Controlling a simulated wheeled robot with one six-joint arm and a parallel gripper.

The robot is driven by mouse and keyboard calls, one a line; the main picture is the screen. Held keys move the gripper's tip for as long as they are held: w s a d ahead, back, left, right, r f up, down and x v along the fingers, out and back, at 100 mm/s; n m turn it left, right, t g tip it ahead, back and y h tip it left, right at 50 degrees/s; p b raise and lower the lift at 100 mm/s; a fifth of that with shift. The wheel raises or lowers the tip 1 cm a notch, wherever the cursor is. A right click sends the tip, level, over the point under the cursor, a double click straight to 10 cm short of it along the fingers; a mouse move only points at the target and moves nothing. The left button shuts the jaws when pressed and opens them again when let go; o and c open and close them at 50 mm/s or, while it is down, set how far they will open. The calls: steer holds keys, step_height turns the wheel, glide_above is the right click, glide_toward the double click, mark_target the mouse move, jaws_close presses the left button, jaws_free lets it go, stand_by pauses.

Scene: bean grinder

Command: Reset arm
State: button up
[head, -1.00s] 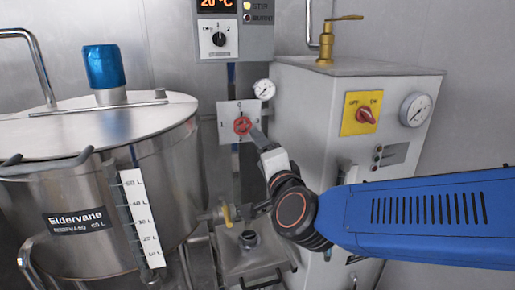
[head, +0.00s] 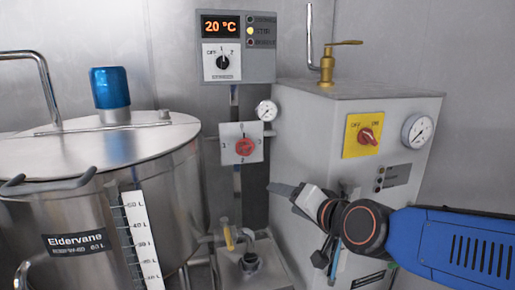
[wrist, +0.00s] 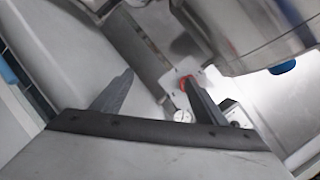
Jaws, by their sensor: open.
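My gripper (head: 277,188) is in front of the grey cabinet, below and right of the red knob, apart from it. In the wrist view, the two dark fingers of my gripper (wrist: 160,88) are spread with nothing between them. The red round knob (head: 245,147) sits on a pale square plate (head: 229,157) and is in full view. It also shows in the wrist view, partly behind the right finger.
A steel kettle (head: 165,190) with a blue-capped lid stands at left. A control box (head: 237,33) reads 20 °C. The grey cabinet (head: 300,140) carries a red switch (head: 367,136), a gauge (head: 418,131) and a brass tap (head: 327,66).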

steer(key=s+d+f+n+g+h, duration=0.2)
steer(key=s+d+f, duration=0.4)
steer(key=s+d, duration=0.3)
steer(key=s+d+f+n+g+h, duration=0.2)
steer(key=s+d+f+g+h, duration=0.2)
steer(key=s+d+f, duration=0.3)
steer(key=s+d+g, duration=0.1)
steer(key=s+d, duration=0.1)
steer(key=d, duration=0.3)
steer(key=shift+n+g, duration=0.3)
steer(key=shift+g, duration=0.1)
steer(key=shift+d, duration=0.1)
steer(key=shift+c, duration=0.2)
